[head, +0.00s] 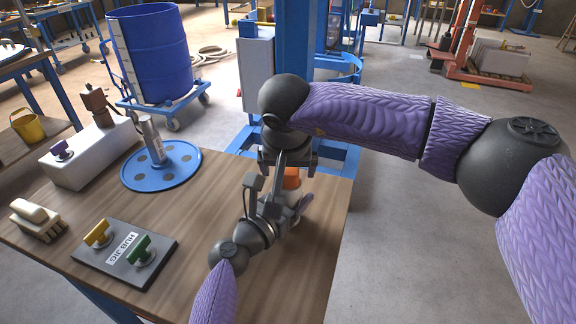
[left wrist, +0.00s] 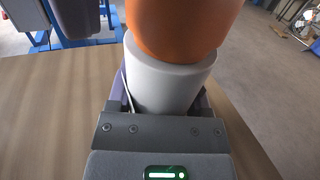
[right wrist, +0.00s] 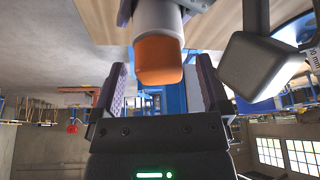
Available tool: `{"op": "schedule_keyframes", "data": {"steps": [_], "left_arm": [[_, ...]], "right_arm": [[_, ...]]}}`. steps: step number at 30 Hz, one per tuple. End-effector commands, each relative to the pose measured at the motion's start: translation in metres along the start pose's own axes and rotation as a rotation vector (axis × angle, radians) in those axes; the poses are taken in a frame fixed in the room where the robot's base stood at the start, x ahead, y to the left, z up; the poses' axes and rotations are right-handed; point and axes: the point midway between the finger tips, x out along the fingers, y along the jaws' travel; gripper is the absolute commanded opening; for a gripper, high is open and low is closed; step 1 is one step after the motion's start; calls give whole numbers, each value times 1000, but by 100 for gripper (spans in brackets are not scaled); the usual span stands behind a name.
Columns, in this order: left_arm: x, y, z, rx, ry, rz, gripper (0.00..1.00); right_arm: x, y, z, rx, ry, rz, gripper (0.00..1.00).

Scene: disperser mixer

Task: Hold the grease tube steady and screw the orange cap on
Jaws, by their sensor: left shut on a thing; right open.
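The grease tube (left wrist: 170,84) is white and stands upright in my left gripper (left wrist: 165,108), which is shut around it above the table. The orange cap (left wrist: 180,25) sits on the tube's upper end with no gap visible; its thread is hidden. The cap also shows in the head view (head: 292,178), partly covered. My right gripper (right wrist: 163,78) is open, pointing down from above. In the right wrist view the cap (right wrist: 160,62) lies between its two fingers, with room on both sides, apart from them. My left gripper (head: 288,208) is near the table's right edge.
On the wooden table (head: 210,210) are a blue disc (head: 185,172) with a metal post, a dark plate (head: 165,243) with yellow and green handles, a brush (head: 38,222) and a white block (head: 90,160). A blue column (head: 295,40) stands behind my grippers.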

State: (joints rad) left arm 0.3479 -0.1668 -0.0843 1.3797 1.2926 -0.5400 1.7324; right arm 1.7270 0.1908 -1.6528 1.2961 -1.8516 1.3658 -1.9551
Motion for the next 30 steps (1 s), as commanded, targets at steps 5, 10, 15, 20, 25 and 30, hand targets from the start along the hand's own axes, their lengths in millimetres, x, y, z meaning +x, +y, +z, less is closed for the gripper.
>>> {"op": "schedule_keyframes", "data": {"steps": [5, 10, 15, 20, 25, 30], "left_arm": [[0, 0, 0, 0, 0, 0, 8], [0, 0, 0, 0, 0, 0, 8], [0, 0, 0, 0, 0, 0, 8], [0, 0, 0, 0, -1, 0, 8], [0, 0, 0, 0, -1, 0, 8], [0, 0, 0, 0, -1, 0, 8]], "right_arm": [[-30, 0, -1, -1, 4, -2, 96], [-79, 0, -1, -1, 4, -2, 96], [-111, 0, -1, 1, 2, -2, 96], [-120, 0, 0, 0, 1, 0, 96], [-120, 0, 0, 0, 0, 0, 96], [-132, 0, -3, 1, 2, 0, 96]]}}
